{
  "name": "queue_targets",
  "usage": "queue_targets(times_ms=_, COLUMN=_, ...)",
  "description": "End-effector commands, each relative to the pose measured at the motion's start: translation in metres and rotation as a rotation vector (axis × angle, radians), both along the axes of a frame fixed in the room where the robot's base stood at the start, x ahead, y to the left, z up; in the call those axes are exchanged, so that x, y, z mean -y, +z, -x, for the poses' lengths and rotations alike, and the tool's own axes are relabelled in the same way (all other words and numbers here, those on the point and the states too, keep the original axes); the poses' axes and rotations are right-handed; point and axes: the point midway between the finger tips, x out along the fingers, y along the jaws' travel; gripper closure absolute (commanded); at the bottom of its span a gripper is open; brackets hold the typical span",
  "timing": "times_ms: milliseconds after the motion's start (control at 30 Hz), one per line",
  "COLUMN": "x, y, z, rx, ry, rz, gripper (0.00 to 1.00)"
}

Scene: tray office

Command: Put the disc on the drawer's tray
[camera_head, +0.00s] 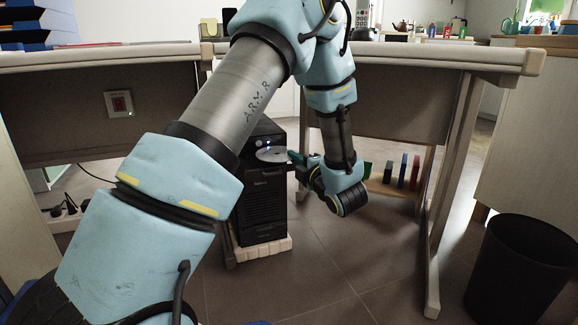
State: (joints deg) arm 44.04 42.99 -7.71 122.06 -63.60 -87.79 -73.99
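A pale, shiny disc (271,155) lies about level at the front of a black computer tower (262,207) under the desk. The drawer's tray (274,163) shows only as a thin dark edge below the disc; I cannot tell whether the disc rests on it or is held just above it. My gripper (291,158) is at the disc's right edge, reaching in from the right. Its fingers are small and dark here, so I cannot tell whether they are shut on the disc or open beside it.
The tower stands on a pale base (262,249). The desk (400,58) overhangs it, with a leg (447,190) to the right. Several upright books (402,172) stand behind my gripper. A black bin (520,275) is at the right. The floor (350,255) in front is clear.

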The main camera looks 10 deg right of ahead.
Motion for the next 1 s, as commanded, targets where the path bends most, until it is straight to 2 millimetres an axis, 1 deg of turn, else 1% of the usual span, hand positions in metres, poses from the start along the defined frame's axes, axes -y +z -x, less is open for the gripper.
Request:
queue_targets(times_ms=33, x=-0.003, y=-0.008, z=-0.007, rx=0.0, ry=0.004, rz=-0.001, gripper=1.0)
queue_targets(times_ms=100, x=-0.006, y=-0.015, z=-0.017, rx=0.001, ry=0.003, rz=-0.001, gripper=1.0)
queue_targets(times_ms=200, x=-0.008, y=-0.025, z=-0.026, rx=0.0, ry=0.003, rz=0.0, gripper=1.0)
queue_targets(times_ms=467, x=-0.008, y=-0.023, z=-0.028, rx=0.0, ry=0.002, rz=-0.001, gripper=1.0)
queue_targets(times_ms=600, x=-0.008, y=-0.027, z=-0.028, rx=0.0, ry=0.001, rz=0.0, gripper=1.0)
queue_targets(times_ms=633, x=-0.008, y=-0.026, z=-0.028, rx=0.0, ry=0.001, rz=0.0, gripper=0.94)
queue_targets(times_ms=867, x=-0.007, y=-0.025, z=-0.028, rx=0.0, ry=0.001, rz=0.0, gripper=0.68)
queue_targets(times_ms=1000, x=-0.007, y=-0.025, z=-0.028, rx=0.0, ry=0.001, rz=0.0, gripper=0.68)
